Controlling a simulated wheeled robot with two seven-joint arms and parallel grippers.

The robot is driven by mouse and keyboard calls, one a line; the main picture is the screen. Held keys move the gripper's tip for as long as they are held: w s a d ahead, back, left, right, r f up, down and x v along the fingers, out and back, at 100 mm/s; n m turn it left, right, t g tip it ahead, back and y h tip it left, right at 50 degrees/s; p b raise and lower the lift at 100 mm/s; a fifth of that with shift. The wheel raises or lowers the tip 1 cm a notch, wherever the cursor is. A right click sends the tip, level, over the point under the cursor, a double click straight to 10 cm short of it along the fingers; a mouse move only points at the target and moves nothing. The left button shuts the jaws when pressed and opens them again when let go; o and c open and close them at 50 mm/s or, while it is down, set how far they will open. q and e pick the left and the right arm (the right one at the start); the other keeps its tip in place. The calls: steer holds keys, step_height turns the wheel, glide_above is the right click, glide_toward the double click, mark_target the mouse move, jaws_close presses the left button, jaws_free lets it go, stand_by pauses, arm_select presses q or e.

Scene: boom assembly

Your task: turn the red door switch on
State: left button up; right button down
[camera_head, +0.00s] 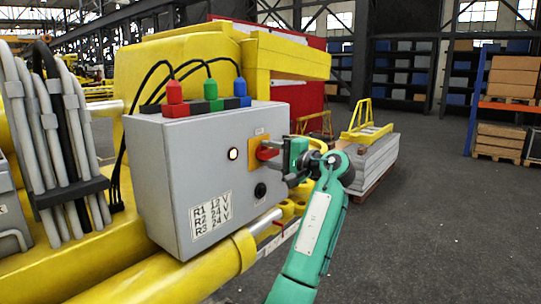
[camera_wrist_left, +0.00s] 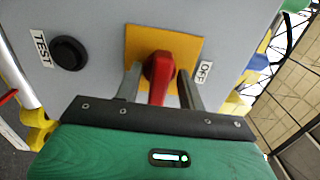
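The red door switch (camera_head: 266,153) sits on a yellow plate (camera_head: 256,145) on the front of a grey control box (camera_head: 190,180). In the left wrist view, the red switch handle (camera_wrist_left: 158,72) stands between the two fingers of my left gripper (camera_wrist_left: 160,82). The fingers are apart, with narrow gaps beside the handle. An OFF label (camera_wrist_left: 205,72) is to the right of the plate. In the head view, my left gripper (camera_head: 276,158) is at the switch and partly covers it. My right gripper is in neither view.
A black button (camera_wrist_left: 69,53) with a TEST label is beside the switch. A round lamp (camera_head: 233,153) on the box looks lit. Red, green and blue plugs (camera_head: 210,90) with cables stand on top. Open floor (camera_head: 430,220) is at the right.

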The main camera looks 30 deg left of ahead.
arm_select(q)
steer(key=shift+d+f, duration=0.15)
steer(key=shift+d, duration=0.2)
steer(key=s+d+b, duration=0.1)
steer(key=d+b, duration=0.3)
steer(key=d, duration=0.9)
steer(key=shift+b, duration=0.3)
